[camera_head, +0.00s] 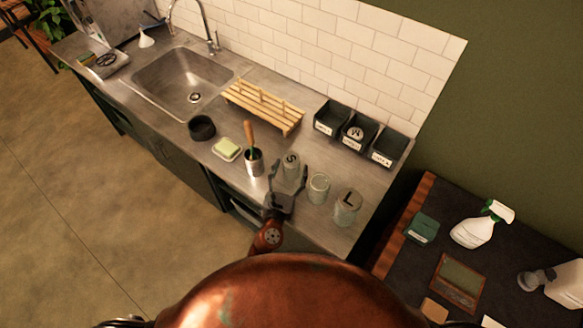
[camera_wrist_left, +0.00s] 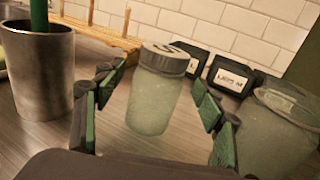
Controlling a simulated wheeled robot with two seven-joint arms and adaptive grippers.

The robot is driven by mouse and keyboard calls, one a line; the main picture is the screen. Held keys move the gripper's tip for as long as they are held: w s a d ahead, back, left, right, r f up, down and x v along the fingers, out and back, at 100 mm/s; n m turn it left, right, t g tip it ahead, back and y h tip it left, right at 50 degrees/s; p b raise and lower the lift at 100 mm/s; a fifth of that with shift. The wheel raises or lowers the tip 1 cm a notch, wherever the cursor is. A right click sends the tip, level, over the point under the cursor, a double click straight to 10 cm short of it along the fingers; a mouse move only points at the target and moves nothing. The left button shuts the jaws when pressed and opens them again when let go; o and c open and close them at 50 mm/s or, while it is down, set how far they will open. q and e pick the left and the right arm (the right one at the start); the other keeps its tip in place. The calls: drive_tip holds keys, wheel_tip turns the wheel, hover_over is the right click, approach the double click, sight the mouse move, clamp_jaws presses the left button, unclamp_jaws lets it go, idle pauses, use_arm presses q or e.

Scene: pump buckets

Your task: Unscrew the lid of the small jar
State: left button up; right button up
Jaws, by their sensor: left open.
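The small jar (camera_head: 291,166) is pale green glass with a grey lid marked S, upright on the steel counter. In the left wrist view the small jar (camera_wrist_left: 155,98) stands between my left gripper's fingers, its lid (camera_wrist_left: 165,58) on top. My left gripper (camera_head: 288,178) is open around the jar's near side, with visible gaps on both sides in the wrist view; the fingers (camera_wrist_left: 157,92) do not appear to touch it. My right gripper is not in view.
A middle jar (camera_head: 318,188) and a jar marked L (camera_head: 346,208) stand close on the right. A metal cup (camera_head: 254,164) with a wooden-handled tool stands left. Behind are three black bins, the middle bin (camera_head: 347,140) holding a round lid, and a wooden rack (camera_head: 262,108).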

use_arm(q)
drive_tip(key=shift+x, duration=0.85)
drive_tip(key=shift+f, duration=0.1)
drive_tip(key=shift+c, duration=0.2)
drive_tip(key=c, duration=1.4)
drive_tip(key=shift+o, duration=0.2)
